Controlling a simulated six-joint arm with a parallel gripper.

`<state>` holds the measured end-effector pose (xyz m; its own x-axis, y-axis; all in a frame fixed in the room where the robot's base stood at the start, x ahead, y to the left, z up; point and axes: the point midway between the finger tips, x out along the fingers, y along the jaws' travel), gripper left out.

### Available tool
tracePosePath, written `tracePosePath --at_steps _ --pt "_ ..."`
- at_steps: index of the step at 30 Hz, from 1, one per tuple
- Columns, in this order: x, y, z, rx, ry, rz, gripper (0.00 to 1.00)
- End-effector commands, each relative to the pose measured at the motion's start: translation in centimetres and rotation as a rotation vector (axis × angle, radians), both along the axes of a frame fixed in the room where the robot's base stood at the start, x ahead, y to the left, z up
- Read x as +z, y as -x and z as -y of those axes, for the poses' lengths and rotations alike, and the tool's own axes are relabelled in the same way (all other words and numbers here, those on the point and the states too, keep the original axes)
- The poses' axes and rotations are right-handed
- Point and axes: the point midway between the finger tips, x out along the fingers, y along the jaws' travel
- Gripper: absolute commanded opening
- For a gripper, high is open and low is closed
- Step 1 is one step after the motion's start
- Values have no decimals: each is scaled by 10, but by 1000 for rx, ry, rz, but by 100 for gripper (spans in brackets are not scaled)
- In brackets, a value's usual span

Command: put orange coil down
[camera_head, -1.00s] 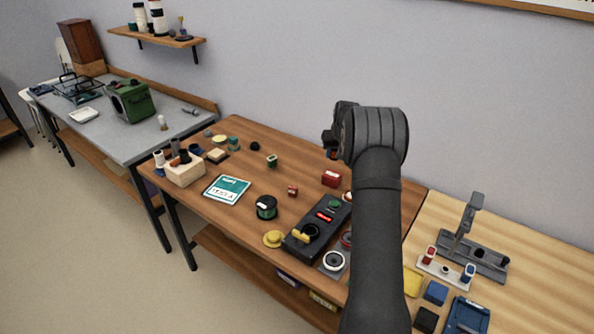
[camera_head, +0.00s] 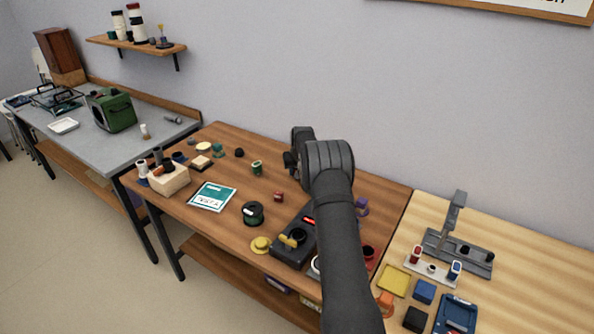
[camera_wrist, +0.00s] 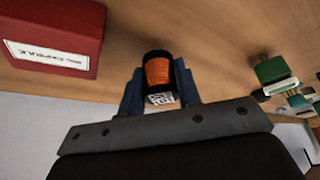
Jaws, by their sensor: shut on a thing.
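The orange coil (camera_wrist: 158,70), ribbed between dark ends and with a small black-and-white code label, shows in the wrist view. My gripper (camera_wrist: 159,84) is shut on it, with one finger on each side. Brown wooden surface shows behind the coil; I cannot tell whether they touch. In the head view my dark gripper (camera_head: 291,164) is over the back part of the brown table (camera_head: 225,232), largely hidden by my arm, and the coil cannot be made out there.
A red labelled box (camera_wrist: 52,36) is left of the coil in the wrist view, and a green part (camera_wrist: 272,70) is to the right.

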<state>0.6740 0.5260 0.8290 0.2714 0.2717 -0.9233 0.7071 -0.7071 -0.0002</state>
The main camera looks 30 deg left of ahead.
Motion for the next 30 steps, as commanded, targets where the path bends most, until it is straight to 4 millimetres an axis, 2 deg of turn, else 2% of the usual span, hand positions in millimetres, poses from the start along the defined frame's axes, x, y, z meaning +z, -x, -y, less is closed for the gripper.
tracePosePath --at_steps 7,8,11,19,23,30 --pt "-3 0 0 0 0 0 8" --pt "-3 0 0 0 0 0 34" --pt "-3 0 0 0 0 0 52" --pt "-2 0 0 0 0 0 52" --pt "5 1 1 0 0 0 52" --pt "39 10 11 0 -1 1 52"
